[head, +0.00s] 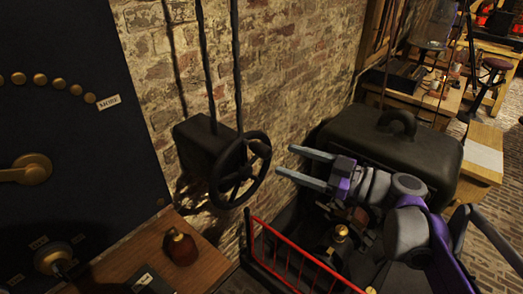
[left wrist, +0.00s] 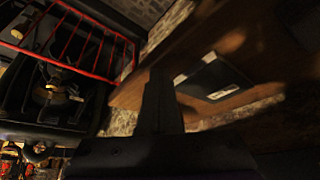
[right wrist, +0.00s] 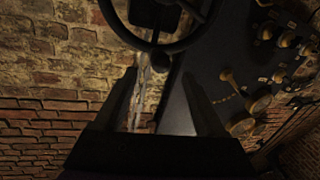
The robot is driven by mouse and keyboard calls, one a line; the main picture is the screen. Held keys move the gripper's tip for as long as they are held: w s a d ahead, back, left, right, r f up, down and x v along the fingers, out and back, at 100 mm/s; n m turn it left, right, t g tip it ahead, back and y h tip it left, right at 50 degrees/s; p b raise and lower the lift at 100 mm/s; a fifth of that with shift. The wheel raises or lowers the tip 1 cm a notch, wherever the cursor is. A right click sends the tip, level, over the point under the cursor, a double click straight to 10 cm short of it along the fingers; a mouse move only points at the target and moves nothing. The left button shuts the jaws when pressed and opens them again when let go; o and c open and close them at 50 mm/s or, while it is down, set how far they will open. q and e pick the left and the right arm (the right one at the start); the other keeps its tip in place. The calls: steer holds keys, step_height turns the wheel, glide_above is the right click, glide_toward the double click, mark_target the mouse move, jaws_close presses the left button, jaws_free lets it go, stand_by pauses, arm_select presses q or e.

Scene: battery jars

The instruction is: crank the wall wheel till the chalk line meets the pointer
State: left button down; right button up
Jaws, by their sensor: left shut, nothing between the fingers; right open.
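The wall wheel (head: 240,172), dark and spoked, stands out from a dark box (head: 199,146) on the brick wall. Its rim also shows at the top of the right wrist view (right wrist: 165,46). I cannot make out a chalk line or a pointer. My right gripper (head: 284,160) is open and empty, just right of the wheel in the head view, its fingers pointing toward the rim with a small gap. In the right wrist view the wheel lies beyond the spread fingertips (right wrist: 159,73). My left gripper (left wrist: 158,76) is shut and empty, and shows only in the left wrist view.
A dark panel (head: 70,130) with brass studs is at the left. A red rail (head: 290,258) and a large black handled case (head: 392,150) stand near my right arm.

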mark_target(261, 151)
steer(key=x, duration=0.8)
jaws_close()
stand_by(1.3)
